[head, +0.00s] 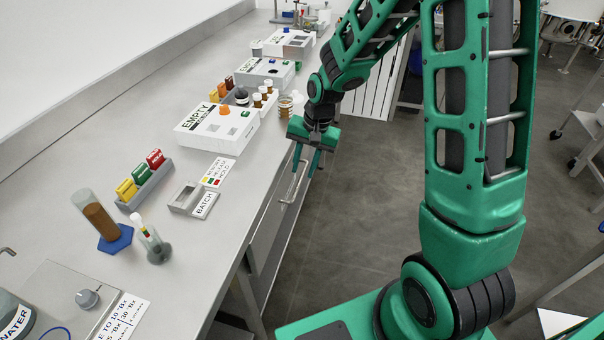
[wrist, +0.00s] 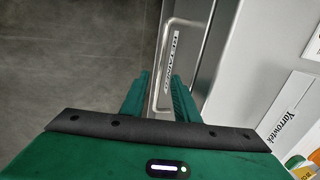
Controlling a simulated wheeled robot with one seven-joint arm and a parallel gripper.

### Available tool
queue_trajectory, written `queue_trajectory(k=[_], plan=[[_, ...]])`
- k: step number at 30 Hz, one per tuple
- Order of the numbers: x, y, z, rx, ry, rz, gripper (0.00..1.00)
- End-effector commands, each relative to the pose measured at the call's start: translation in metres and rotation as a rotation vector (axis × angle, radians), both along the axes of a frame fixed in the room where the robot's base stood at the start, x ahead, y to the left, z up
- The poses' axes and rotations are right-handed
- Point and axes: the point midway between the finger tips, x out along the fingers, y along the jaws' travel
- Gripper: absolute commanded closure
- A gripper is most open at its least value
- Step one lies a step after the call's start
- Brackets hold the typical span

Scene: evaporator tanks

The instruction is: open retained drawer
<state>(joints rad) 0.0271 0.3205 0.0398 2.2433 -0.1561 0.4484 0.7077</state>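The drawer marked "RETAINED" (wrist: 178,50) is in the grey cabinet below the bench top and looks shut. Its metal bar handle (wrist: 163,60) runs lengthwise through the wrist view; in the head view the handle (head: 291,184) stands out from the cabinet front. My gripper (head: 306,170) is beside the bench edge, pointing down at the handle. In the wrist view my gripper (wrist: 158,82) is open, with one finger on each side of the near part of the bar. I see gaps beside the bar; I cannot tell how deep it sits between the fingers.
The bench top (head: 190,250) carries a white box marked "EMPTY" (head: 215,128), a small grey tray (head: 187,197), a rack of coloured blocks (head: 145,185) and a tube of brown liquid (head: 100,217). The floor (head: 370,200) beside the cabinet is clear.

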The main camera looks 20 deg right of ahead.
Motion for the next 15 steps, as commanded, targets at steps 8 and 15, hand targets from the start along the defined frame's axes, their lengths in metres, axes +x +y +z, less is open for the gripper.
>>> queue_trajectory(k=[8,15], plan=[[0.003,0.004,-0.029,-0.001,0.002,0.0,0.72],[0.003,0.005,-0.033,-0.001,-0.001,0.001,0.72]])
